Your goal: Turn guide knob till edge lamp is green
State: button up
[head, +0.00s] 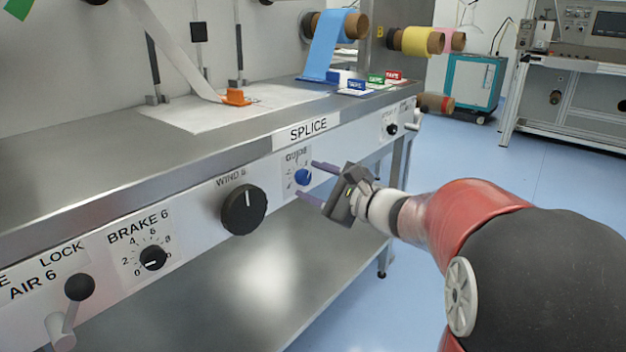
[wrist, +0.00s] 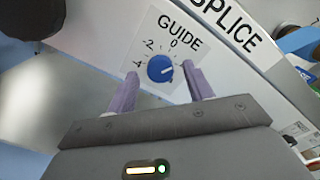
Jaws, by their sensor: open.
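The guide knob (head: 303,176) is a small blue dial on a white plate on the bench's front panel. My gripper (head: 312,178) is open, with purple fingers pointing at the panel. In the wrist view its fingers (wrist: 162,85) stand on either side of the knob, with gaps; contact cannot be made out. The edge lamp cannot be identified in either view.
The black WIND 6 knob (head: 244,209) is left of the guide knob. The BRAKE 6 dial (head: 153,257) and a black ball-ended lever (head: 79,287) are further left. A small black knob (head: 391,128) is to the right. A lower shelf (head: 250,285) lies below the panel.

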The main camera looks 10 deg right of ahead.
jog(key=shift+w+a, duration=0.2)
jog(key=shift+w, duration=0.15)
jog(key=c, duration=1)
jog(key=shift+m, duration=0.3)
jog(key=shift+m+p, duration=0.95)
jog(key=shift+m, duration=1.65)
jog(key=o, duration=1)
